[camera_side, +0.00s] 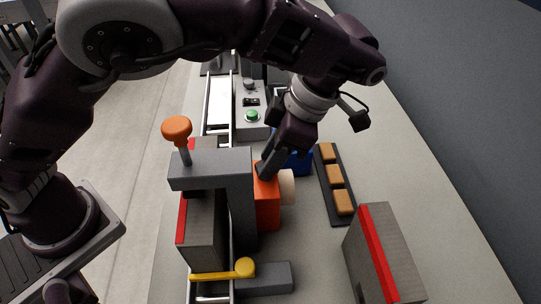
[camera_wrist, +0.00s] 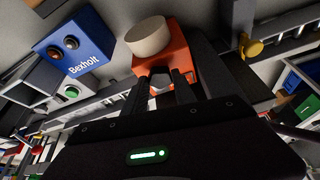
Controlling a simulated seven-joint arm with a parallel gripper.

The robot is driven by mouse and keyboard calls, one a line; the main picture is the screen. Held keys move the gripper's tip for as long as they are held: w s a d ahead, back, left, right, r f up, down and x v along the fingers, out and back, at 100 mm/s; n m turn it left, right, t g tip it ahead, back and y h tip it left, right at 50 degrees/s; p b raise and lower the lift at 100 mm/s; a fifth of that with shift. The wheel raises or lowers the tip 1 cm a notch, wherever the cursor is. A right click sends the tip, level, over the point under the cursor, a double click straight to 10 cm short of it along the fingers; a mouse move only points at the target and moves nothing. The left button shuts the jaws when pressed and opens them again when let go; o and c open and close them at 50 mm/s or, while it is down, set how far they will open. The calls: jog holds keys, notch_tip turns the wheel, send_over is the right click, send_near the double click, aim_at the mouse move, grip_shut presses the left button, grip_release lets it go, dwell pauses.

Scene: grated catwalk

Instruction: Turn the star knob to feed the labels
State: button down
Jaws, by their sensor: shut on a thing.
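The orange label feeder (camera_side: 266,205) stands beside the grey press frame, with a cream roll (camera_side: 288,187) on its right side. Both also show in the wrist view, the feeder (camera_wrist: 178,62) just beyond my fingertips and the roll (camera_wrist: 149,36) at upper left. My gripper (camera_side: 264,169) reaches down to the feeder's upper face. In the wrist view my two black fingers (camera_wrist: 161,82) are shut on the small dark star knob (camera_wrist: 160,71) at the feeder's face. The fingers hide most of the knob, so its points and angle cannot be told. The side view does not show it.
The grey press frame (camera_side: 210,170) with an orange-topped handle (camera_side: 177,128) stands close left. A yellow lever (camera_side: 225,272) is in front. A blue box (camera_wrist: 75,52) is behind. A tray of tan blocks (camera_side: 334,175) and a red-striped grey box (camera_side: 385,255) stand right.

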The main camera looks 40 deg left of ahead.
jog(key=shift+m, duration=0.5)
jog(key=c, duration=1)
grip_release()
jog(key=shift+r, duration=0.1)
jog(key=v, duration=0.7)
jog(key=shift+s, duration=0.1)
